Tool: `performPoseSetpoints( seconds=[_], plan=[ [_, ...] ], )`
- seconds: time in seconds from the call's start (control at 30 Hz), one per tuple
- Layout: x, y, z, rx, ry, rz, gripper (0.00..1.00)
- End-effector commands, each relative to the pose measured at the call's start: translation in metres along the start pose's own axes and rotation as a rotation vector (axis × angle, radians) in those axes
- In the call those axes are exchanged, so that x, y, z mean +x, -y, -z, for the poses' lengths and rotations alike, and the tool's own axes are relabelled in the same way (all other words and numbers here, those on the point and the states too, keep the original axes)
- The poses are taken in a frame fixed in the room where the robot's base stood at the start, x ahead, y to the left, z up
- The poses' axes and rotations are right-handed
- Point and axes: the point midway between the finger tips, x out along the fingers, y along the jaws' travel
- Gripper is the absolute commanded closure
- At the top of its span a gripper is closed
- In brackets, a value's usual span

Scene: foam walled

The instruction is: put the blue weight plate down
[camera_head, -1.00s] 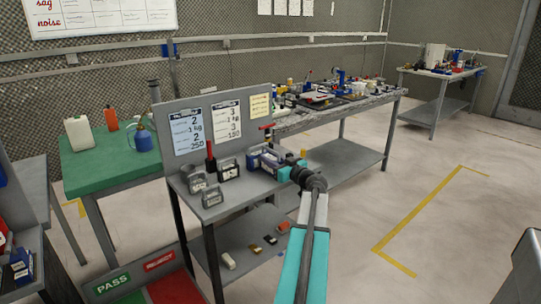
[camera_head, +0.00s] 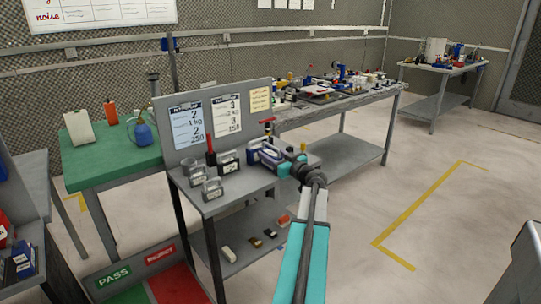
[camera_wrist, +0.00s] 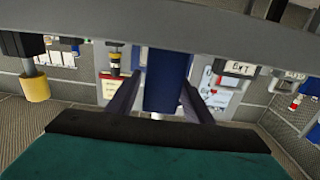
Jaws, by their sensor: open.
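The blue weight plate (camera_wrist: 167,82) shows in the wrist view as a blue upright shape between and beyond my two dark fingers. My gripper (camera_wrist: 160,105) is open, with a finger on either side of it; I cannot tell if either touches it. In the head view my gripper (camera_head: 281,163) is over the right end of the small grey table (camera_head: 228,203). Blue items (camera_head: 265,154) are beside it there, partly hidden by the gripper and wrist, so the plate's contact with the tabletop is unclear.
Several grey weights (camera_head: 212,187) stand on the table's left part, before an upright board (camera_head: 235,115) with posted sheets. A lower shelf holds small blocks (camera_head: 229,254). A green table (camera_head: 105,160) is at left, a cluttered workbench (camera_head: 345,105) behind. Floor at right is clear.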

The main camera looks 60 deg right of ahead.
Motion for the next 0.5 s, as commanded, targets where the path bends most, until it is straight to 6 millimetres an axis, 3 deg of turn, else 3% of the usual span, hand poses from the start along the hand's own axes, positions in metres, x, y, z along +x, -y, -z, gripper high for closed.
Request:
performPoseSetpoints(
  seconds=[0.23, 0.5],
  plan=[
    [-0.001, 0.0, 0.002, 0.0, 0.0, 0.0, 0.53],
    [-0.029, 0.001, 0.0, 0.0, 0.0, -0.003, 0.53]
  ],
)
